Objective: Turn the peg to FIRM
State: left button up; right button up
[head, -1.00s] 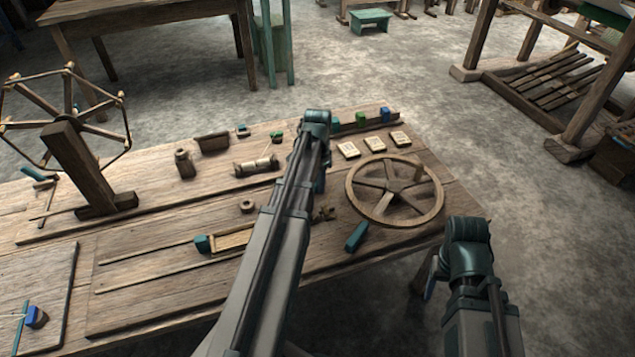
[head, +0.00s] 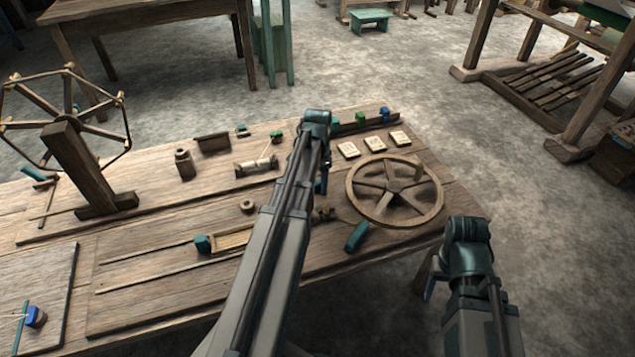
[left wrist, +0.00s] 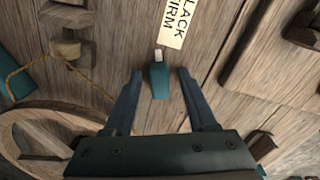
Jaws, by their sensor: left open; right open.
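The teal peg (left wrist: 158,80) has a small white tip pointing up the left wrist picture. The tip ends close to a cream label (left wrist: 174,22), where "LACK" and "FIRM" can be read and the top is cut off. My left gripper (left wrist: 158,74) is open, with one finger on each side of the peg and a gap on both sides. In the head view my left gripper (head: 321,184) hangs over the table behind its arm, which hides the peg. My right gripper (head: 430,289) is low beside the table's right end, mostly hidden by its own arm.
A spoked wooden wheel (head: 357,203) lies to the right of my left gripper. Cream cards (head: 374,144) and coloured blocks (head: 361,117) lie behind it. A teal-ended wooden shuttle (head: 232,240) and a small spool rack (head: 256,167) are to the left. A reel (head: 77,165) stands at far left.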

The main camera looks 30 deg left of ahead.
aim_at(318, 183)
pick_arm(q)
notch_tip(318, 183, up, 14)
jog(key=p, duration=1.3)
jog(key=shift+p, duration=0.3)
jog(key=shift+f, duration=0.15)
jog(key=shift+d, duration=0.15)
jog(key=s+d, duration=0.5)
jog(key=d, duration=0.5)
jog(key=s+d+y, duration=0.1)
jog(key=s+d, duration=0.5)
jog(key=d, duration=0.4)
jog(key=s+d, duration=0.5)
jog(key=d, duration=0.5)
notch_tip(318, 183, up, 14)
jog(key=p, duration=1.3)
jog(key=shift+s+d+p, duration=0.15)
jog(key=shift+s+p, duration=0.05)
jog(key=shift+p, duration=0.2)
